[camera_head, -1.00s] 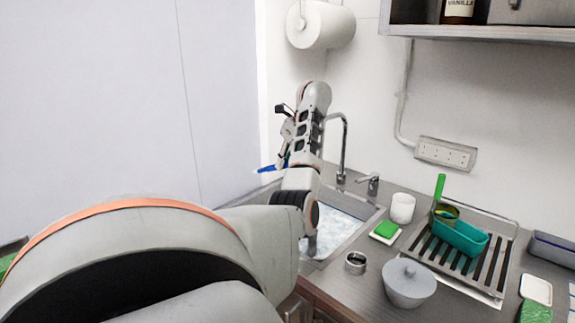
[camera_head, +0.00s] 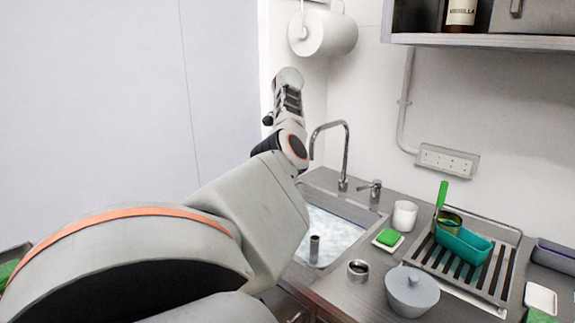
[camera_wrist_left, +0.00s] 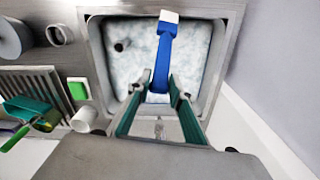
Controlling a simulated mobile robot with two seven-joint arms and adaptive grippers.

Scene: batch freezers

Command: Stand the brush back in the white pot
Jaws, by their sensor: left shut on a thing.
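My left gripper (camera_wrist_left: 158,88) is shut on the blue handle of the brush (camera_wrist_left: 162,62) in the left wrist view. The brush's white head (camera_wrist_left: 168,17) points away from the fingers, over the foamy sink. The white pot (camera_head: 404,215) stands upright on the counter right of the sink in the head view. It also shows in the left wrist view (camera_wrist_left: 84,119), left of the gripper and apart from the brush. My arm hides the gripper and brush in the head view. My right gripper is not in view.
The sink (camera_head: 336,236) has a tall tap (camera_head: 345,155) behind it. A green sponge (camera_head: 388,237), a metal ring (camera_head: 358,270) and a lidded grey bowl (camera_head: 411,290) stand near the pot. A drying rack (camera_head: 490,276) holds a teal tray (camera_head: 462,245). A paper roll (camera_head: 322,33) hangs above.

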